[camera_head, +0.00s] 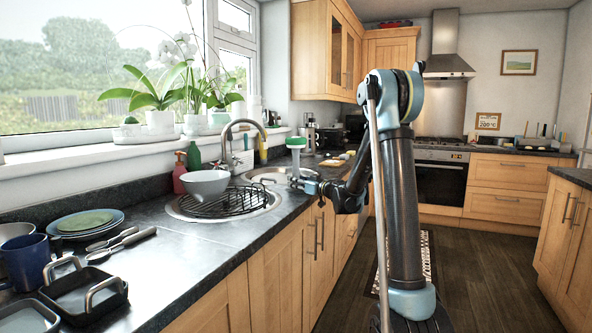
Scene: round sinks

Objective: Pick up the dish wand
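The dish wand (296,145) has a green and white head and a pale handle. It is upright, head up, in front of the far round sink. My gripper (298,181) is at the lower end of its handle, over the counter's front edge, and appears shut on it. The fingers are small in this view, and the handle's bottom end is hidden by them.
The near round sink (187,212) holds a dark wire rack (235,203) and a grey bowl (205,184). A curved tap (240,124) rises behind. Soap bottles (194,156), plates (88,221) and black pans (84,291) stand on the counter. Counter left of the sink is partly clear.

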